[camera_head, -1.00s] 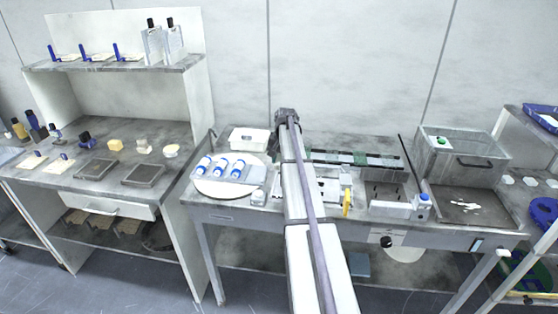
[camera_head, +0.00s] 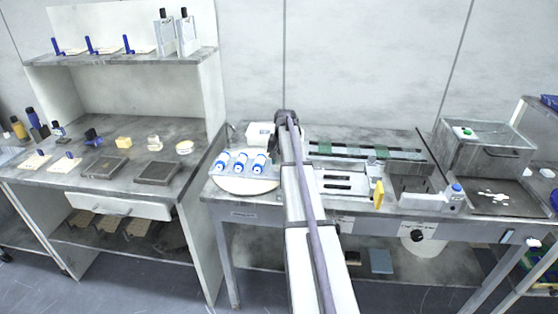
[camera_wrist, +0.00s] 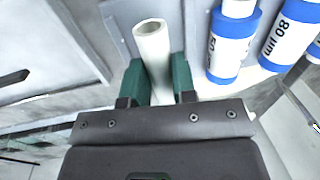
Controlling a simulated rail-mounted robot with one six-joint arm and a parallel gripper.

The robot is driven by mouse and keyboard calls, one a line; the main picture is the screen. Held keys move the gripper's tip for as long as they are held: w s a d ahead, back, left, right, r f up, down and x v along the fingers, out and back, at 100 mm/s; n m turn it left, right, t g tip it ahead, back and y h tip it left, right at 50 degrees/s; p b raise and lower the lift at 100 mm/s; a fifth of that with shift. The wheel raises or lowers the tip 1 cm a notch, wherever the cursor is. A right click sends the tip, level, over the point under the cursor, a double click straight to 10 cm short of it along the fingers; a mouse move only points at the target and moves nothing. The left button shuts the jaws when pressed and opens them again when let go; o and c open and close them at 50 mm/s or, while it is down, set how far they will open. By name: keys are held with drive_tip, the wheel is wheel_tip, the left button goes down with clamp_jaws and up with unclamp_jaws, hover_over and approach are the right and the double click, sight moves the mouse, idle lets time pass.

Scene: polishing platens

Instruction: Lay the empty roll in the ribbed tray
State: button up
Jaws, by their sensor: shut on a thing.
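My gripper (camera_wrist: 160,85) is shut on the empty roll (camera_wrist: 153,42), a plain white hollow tube held between two green fingers. In the head view my arm hides the gripper and the empty roll. Two of these labelled rolls show clearly in the wrist view (camera_wrist: 232,45), right of the empty roll. I cannot make out ribs on this tray, nor whether the empty roll touches it.
A white bin (camera_head: 259,134) stands behind the tray, partly covered by my arm. A shelved bench (camera_head: 120,215) stands to the left.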

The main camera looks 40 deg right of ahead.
wheel_tip(320, 180, down, 2)
drive_tip(key=shift+f+b, duration=0.1)
drive_tip(key=shift+b, duration=0.5)
drive_tip(key=o, duration=1)
drive_tip(key=shift+r, duration=0.2)
drive_tip(key=r+p, duration=0.7)
drive_tip(key=s+d+r+p, duration=0.1)
drive_tip(key=r+p, duration=0.2)
drive_tip(key=p, duration=0.1)
drive_tip(key=shift+r, duration=0.3)
